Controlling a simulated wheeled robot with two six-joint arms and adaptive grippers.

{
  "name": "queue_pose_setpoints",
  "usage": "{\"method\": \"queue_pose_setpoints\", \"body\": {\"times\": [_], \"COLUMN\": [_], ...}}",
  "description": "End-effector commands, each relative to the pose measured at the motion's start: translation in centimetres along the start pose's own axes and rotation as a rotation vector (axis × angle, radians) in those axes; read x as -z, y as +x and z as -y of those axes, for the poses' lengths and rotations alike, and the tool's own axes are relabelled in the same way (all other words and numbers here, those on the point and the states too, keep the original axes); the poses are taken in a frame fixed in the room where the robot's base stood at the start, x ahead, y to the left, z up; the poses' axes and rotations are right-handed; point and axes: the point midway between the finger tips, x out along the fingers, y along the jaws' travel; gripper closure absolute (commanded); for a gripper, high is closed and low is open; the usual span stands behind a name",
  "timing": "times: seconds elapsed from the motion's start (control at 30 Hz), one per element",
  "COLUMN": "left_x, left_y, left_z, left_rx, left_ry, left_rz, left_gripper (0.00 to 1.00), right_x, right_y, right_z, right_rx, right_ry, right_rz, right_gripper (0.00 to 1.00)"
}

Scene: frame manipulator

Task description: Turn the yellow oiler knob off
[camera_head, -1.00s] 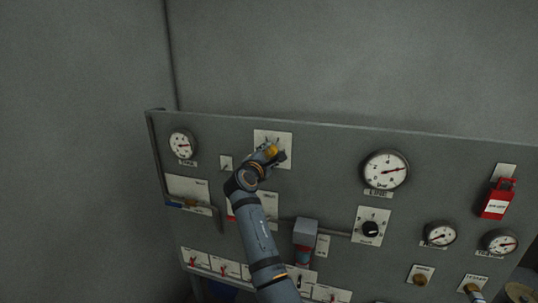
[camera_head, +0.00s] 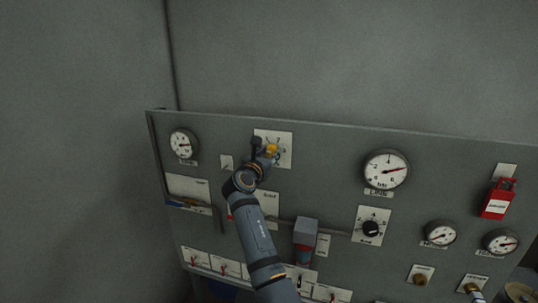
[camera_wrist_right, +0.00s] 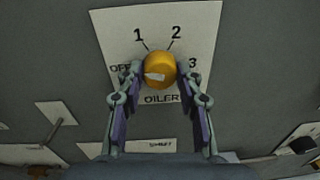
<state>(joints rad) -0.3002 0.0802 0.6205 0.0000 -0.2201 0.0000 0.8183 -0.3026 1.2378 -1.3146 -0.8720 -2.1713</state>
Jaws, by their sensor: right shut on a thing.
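The yellow oiler knob (camera_wrist_right: 159,68) is on a white plate (camera_wrist_right: 205,30) marked OFF, 1, 2, 3 and OILER in the right wrist view. A pale mark on the knob's face lies toward the left, on the OFF side. My right gripper (camera_wrist_right: 160,76) is shut on the knob, one finger on each side. In the head view the knob (camera_head: 271,149) shows at the upper left of the panel, partly covered by my right gripper (camera_head: 268,151). My left gripper is not in view.
The grey panel (camera_head: 320,160) carries gauges, including a large one (camera_head: 386,170), a black knob (camera_head: 371,228) and a red lockout box (camera_head: 497,200). A grey box (camera_head: 305,232) juts out right of my arm. Bare wall rises behind the panel.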

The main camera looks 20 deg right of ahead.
Motion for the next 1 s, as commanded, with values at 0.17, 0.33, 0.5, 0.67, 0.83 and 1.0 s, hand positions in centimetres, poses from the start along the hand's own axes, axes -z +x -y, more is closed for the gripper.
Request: {"method": "queue_pose_setpoints", "body": {"times": [0.17, 0.33, 0.5, 0.67, 0.83, 1.0], "left_x": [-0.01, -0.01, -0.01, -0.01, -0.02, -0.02], "left_y": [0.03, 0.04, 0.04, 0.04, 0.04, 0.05], "left_z": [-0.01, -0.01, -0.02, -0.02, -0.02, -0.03], "left_rx": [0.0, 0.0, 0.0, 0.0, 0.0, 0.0], "left_ry": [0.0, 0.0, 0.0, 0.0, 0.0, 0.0], "left_rz": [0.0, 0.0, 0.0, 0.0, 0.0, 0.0], "left_gripper": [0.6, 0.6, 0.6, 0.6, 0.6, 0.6], "right_x": [0.45, 0.5, 0.55, 0.58, 0.61, 0.63], "right_y": [-0.02, -0.02, -0.02, -0.02, -0.02, -0.02], "right_z": [-0.01, -0.01, 0.0, 0.01, 0.02, 0.02], "right_rx": [0.001, 0.002, 0.002, 0.002, 0.003, 0.003], "right_ry": [-0.133, -0.227, -0.287, -0.316, -0.326, -0.326], "right_rz": [-0.002, 0.001, 0.002, 0.002, 0.002, 0.002], "right_gripper": [0.96, 0.96, 0.96, 0.96, 0.96, 0.96]}}
